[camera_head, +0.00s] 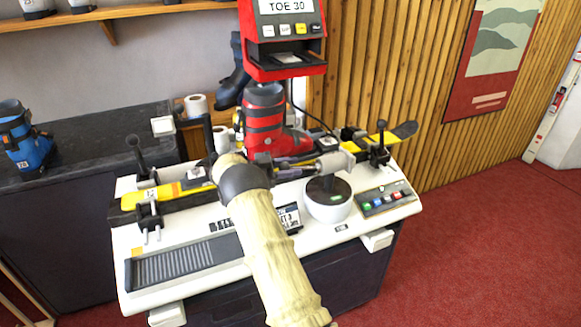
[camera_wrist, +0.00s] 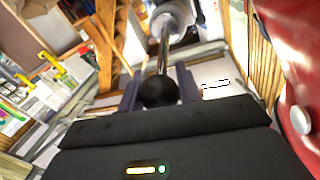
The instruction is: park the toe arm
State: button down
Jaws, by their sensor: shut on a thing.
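The toe arm (camera_head: 335,163) shows in the head view as a pale grey piece over the right part of the bench, beside the red ski boot (camera_head: 264,115). In the wrist view its metal rod (camera_wrist: 164,50) runs from a pale round end to a black ball knob (camera_wrist: 159,91). My gripper (camera_head: 297,170) is shut on the knob, with one finger on each side of it in the wrist view (camera_wrist: 159,88). My arm hides part of the bench and the ski's middle.
A yellow and black ski (camera_head: 181,190) lies clamped along the bench (camera_head: 130,240). A white bowl-shaped unit (camera_head: 328,208) stands just below the toe arm. A button panel (camera_head: 384,199) is at right. A red display unit (camera_head: 282,40) reading "TOE 30" rises behind the boot.

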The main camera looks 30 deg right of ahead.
jog(key=c, duration=1.4)
grip_release()
jog(key=shift+w+r, duration=0.15)
jog(key=shift+r, duration=0.05)
jog(key=o, duration=0.4)
jog(key=shift+w+d+f, duration=0.1)
jog(key=b+v, duration=0.1)
jog(key=v, duration=1.6)
jog(key=shift+a+b, duration=0.3)
